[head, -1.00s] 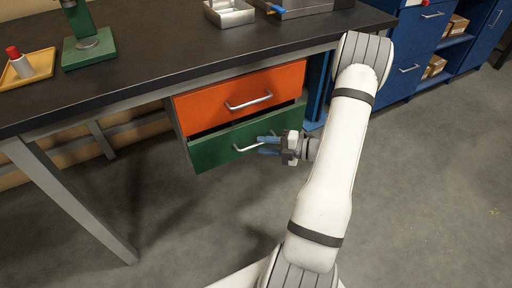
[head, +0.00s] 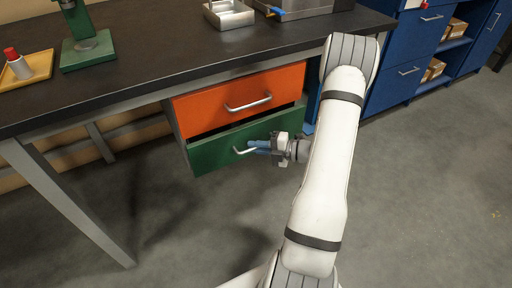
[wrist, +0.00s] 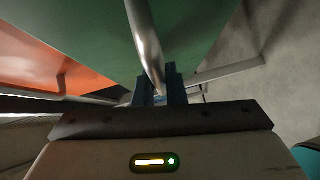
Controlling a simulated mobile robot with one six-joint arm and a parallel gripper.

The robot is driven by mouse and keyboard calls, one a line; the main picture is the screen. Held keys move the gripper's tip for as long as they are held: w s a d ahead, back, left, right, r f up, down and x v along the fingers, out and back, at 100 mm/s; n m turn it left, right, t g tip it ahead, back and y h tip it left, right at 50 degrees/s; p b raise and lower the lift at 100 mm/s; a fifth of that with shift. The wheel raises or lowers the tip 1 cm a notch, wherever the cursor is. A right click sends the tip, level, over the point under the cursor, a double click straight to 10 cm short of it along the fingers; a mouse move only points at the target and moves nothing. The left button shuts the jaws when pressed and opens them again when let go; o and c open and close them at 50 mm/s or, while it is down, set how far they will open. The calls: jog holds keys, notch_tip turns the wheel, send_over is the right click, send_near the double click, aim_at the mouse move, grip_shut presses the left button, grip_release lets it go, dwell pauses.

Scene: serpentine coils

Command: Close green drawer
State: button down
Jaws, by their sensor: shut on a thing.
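The green drawer (head: 215,154) sits below the orange drawer under the black workbench. It stands partly open, with a dark gap along its top edge. My gripper (head: 254,146) is at the drawer's silver bar handle (head: 240,151), its blue fingers reaching in from the right. In the wrist view the green drawer front (wrist: 195,30) fills the top. The handle (wrist: 146,45) runs down between the two dark blue fingers (wrist: 160,85), which are shut on it. The exact contact at the fingertips is partly hidden.
The orange drawer (head: 240,93) above looks shut. The black benchtop (head: 150,85) overhangs the drawers, and a grey table leg (head: 70,200) stands at left. Blue cabinets (head: 395,75) stand at the back right. The grey floor in front is clear.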

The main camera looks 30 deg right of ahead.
aim_at(253, 139)
dwell(0.3)
jog(key=shift+w+a+p, duration=0.1)
jog(key=shift+w+p, duration=0.95)
jog(key=shift+w, duration=0.85)
jog(key=c, duration=1.5)
grip_release()
jog(key=shift+w, duration=0.1)
jog(key=shift+r, duration=0.1)
jog(key=p+v, duration=0.2)
jog(key=v, duration=0.6)
jog(key=shift+a, duration=0.1)
